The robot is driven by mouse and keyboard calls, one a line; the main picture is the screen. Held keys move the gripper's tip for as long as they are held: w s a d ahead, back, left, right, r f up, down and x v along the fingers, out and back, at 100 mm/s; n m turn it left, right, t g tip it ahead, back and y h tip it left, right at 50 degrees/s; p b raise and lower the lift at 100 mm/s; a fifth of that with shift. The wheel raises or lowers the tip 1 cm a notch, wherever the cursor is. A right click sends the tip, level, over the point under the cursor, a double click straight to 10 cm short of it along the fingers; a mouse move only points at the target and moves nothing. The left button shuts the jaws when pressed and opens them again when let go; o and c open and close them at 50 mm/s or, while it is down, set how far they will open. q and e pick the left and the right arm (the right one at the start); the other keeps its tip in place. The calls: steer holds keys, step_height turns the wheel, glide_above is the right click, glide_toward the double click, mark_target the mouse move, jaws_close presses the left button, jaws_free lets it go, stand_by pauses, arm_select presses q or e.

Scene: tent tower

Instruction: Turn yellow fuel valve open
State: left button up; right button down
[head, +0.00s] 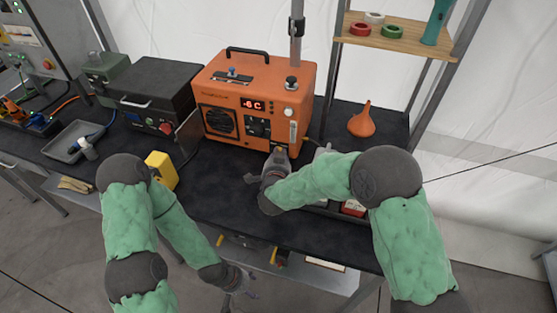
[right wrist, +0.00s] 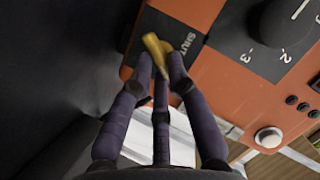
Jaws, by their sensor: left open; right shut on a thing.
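The orange heater (head: 228,87) stands on the dark bench and its red display reads "-6 C". In the right wrist view its orange front panel (right wrist: 215,95) shows a black plate with the word "SHUT". The yellow fuel valve handle (right wrist: 157,50) sits beside that word. My right gripper (right wrist: 160,75) is shut on the handle, with its dark fingers on both sides of it. In the head view my right gripper (head: 277,160) is at the heater's lower front right and hides the valve. My left gripper (head: 240,287) is open and empty, low in front of the bench.
A black dial (right wrist: 287,20) with numbers is near the valve. An orange funnel (head: 361,122) stands right of the heater. A yellow box (head: 161,170) and a black case (head: 150,90) are to the left. A wooden shelf (head: 400,35) holds tape rolls.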

steer(key=shift+d+f+m+y+b, duration=0.15)
steer(key=shift+m+y+b, duration=0.15)
steer(key=shift+m+b, duration=0.8)
steer(key=shift+b, duration=0.3)
steer(key=c, duration=1.2)
jaws_free()
steer(key=shift+t, duration=0.3)
steer(key=shift+s, duration=0.1)
steer(key=v, duration=1.1)
steer(key=shift+s, duration=0.45)
